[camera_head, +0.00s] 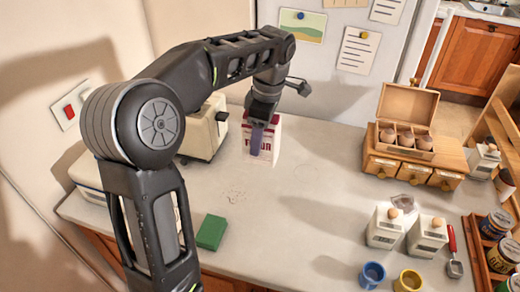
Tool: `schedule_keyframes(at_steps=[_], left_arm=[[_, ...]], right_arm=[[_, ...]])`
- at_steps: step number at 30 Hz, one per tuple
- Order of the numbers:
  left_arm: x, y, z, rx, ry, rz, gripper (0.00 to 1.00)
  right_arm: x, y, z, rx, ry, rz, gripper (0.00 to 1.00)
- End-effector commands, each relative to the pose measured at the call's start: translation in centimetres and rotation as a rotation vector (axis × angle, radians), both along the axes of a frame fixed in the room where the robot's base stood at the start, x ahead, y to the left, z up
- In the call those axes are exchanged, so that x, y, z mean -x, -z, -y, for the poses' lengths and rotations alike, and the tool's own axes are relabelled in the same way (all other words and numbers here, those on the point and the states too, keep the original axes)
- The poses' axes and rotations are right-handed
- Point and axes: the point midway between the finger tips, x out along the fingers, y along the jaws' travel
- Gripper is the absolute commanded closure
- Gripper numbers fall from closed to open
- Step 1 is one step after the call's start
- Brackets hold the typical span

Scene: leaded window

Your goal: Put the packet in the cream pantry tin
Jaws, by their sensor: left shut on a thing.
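My left gripper (263,112) points down at the back of the counter and is shut on a narrow purple packet (257,139). The packet hangs upright below the jaws, in front of a white box with red lettering (275,140); I cannot tell whether the two touch. A cream case (86,178) at the left edge of the counter is mostly hidden behind my left arm; I cannot tell whether it is the pantry tin. My right gripper is not in view.
A cream toaster-like appliance (203,132) stands left of the gripper. A green block (211,232) lies at the front. The counter's middle is clear.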

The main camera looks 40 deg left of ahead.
Motion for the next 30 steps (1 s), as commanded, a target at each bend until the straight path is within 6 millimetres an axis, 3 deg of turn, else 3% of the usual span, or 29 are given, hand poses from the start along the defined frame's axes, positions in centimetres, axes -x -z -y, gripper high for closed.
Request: schedule_keyframes(at_steps=[3,23,30], left_arm=[[-0.1,-1.3,0.0,0.000,-0.001,0.003,1.00],[0.0,-1.3,0.0,0.000,0.001,0.003,1.00],[-0.8,-0.5,1.3,0.009,0.164,0.000,1.00]], right_arm=[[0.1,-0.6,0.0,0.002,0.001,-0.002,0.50],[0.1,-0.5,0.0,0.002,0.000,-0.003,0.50],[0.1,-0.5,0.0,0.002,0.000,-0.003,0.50]])
